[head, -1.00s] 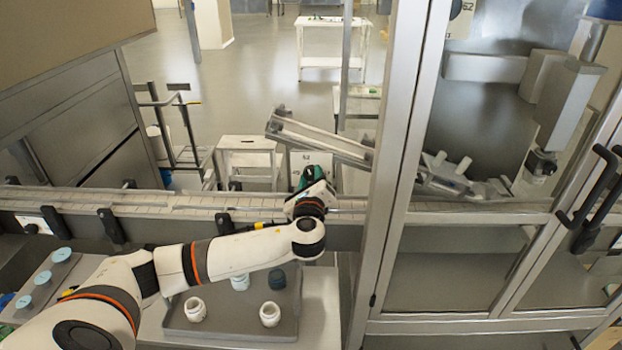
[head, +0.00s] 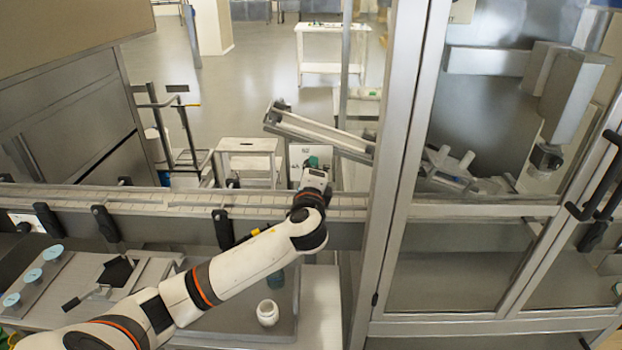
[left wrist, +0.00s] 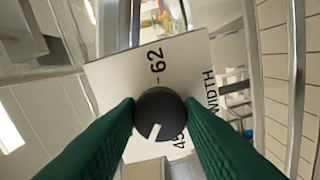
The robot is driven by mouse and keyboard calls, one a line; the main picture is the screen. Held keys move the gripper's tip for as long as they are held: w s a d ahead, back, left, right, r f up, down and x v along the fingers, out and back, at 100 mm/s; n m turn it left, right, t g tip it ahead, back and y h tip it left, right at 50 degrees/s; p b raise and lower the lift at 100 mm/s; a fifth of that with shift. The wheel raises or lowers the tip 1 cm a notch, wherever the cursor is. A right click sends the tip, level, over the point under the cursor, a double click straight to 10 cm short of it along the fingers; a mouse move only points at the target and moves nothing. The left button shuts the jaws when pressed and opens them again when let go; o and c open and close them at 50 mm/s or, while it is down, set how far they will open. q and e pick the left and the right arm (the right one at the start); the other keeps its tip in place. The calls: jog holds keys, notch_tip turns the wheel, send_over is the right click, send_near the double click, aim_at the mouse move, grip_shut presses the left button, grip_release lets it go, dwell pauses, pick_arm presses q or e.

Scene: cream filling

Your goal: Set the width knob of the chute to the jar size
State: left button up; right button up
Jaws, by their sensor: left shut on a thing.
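The width knob (left wrist: 160,113) is a round dark knob with a white pointer mark, on a pale plate (left wrist: 118,80) printed "62", "45" and "WIDTH" in the left wrist view. The mark points down and slightly left in that picture, toward the "45" end and away from "62". My left gripper (head: 311,162) is shut on the knob, one green finger on each side. In the head view the gripper hides the knob and part of the plate (head: 297,153). The slanted chute (head: 318,134) stands behind it. My right gripper is out of view.
A conveyor (head: 160,199) with black clamps runs beneath my left arm. A white jar (head: 267,313) and a teal jar (head: 276,280) stand on a grey tray, partly hidden by the arm. A metal-framed glass enclosure (head: 397,180) stands close on the right.

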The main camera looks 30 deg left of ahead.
pick_arm(q)
jog(key=shift+n+b, duration=1.95)
jog(key=shift+n, duration=2.95)
jog(key=o, duration=1)
jog(key=b+v, duration=0.1)
jog(key=v, duration=1.1)
jog(key=shift+b, duration=0.3)
